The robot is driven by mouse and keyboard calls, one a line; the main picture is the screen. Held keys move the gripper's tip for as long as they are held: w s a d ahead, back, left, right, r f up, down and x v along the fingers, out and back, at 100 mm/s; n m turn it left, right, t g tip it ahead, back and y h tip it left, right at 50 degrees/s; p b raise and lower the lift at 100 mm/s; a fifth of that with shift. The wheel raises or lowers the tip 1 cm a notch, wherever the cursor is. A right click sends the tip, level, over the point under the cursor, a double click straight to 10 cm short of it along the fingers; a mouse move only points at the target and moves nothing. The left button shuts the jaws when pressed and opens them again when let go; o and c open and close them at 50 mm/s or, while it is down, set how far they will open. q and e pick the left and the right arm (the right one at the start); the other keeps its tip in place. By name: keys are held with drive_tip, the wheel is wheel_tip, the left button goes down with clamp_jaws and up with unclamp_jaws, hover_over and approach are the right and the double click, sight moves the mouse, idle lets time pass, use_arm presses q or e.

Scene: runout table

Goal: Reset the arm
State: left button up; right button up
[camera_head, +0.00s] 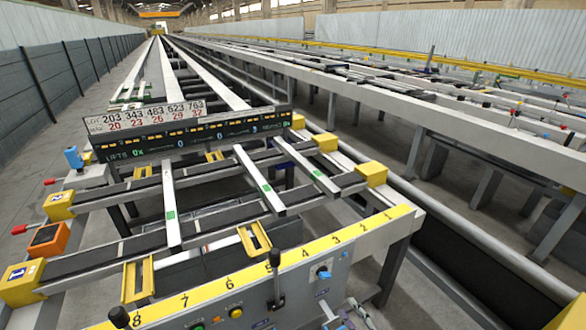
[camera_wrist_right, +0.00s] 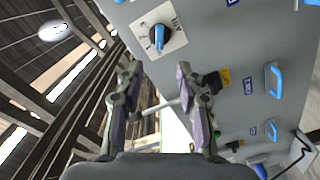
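My right gripper (camera_head: 339,304) is at the bottom of the head view, in front of the grey control panel (camera_head: 300,290) and just below a blue rotary knob (camera_head: 322,272). In the right wrist view the two fingers of the right gripper (camera_wrist_right: 159,70) stand apart with nothing held between them. The blue knob (camera_wrist_right: 159,38) on its white plate shows beyond the fingertips, apart from them. My left gripper is in neither view.
A black lever (camera_head: 275,280) stands left of the knob, with green and yellow buttons further left. A yellow numbered scale (camera_head: 260,270) runs along the panel's top edge. Blue handles (camera_wrist_right: 274,80) stick out from the panel. Bars (camera_head: 260,180) lie across the table behind.

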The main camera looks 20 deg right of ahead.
drive_tip(key=s+d+f+m+g+h+p, duration=0.1)
drive_tip(key=s+f+m+g, duration=0.25)
drive_tip(key=f, duration=0.55)
drive_tip(key=s+d+f+m+g+h+p, duration=0.1)
drive_tip(key=s+f+m+g+p, duration=0.2)
drive_tip(key=f, duration=0.6)
drive_tip(key=s+a+f+m+g, duration=0.3)
drive_tip(key=s+f+g, duration=0.2)
drive_tip(key=s, duration=0.6)
drive_tip(key=s+a+f+m+g, duration=0.3)
drive_tip(key=s+f+g, duration=0.2)
drive_tip(key=s+f, duration=0.4)
drive_tip(key=s, duration=0.2)
drive_tip(key=shift+s+a+p, duration=0.15)
drive_tip(key=shift+s+p, duration=0.15)
drive_tip(key=shift+p, duration=0.05)
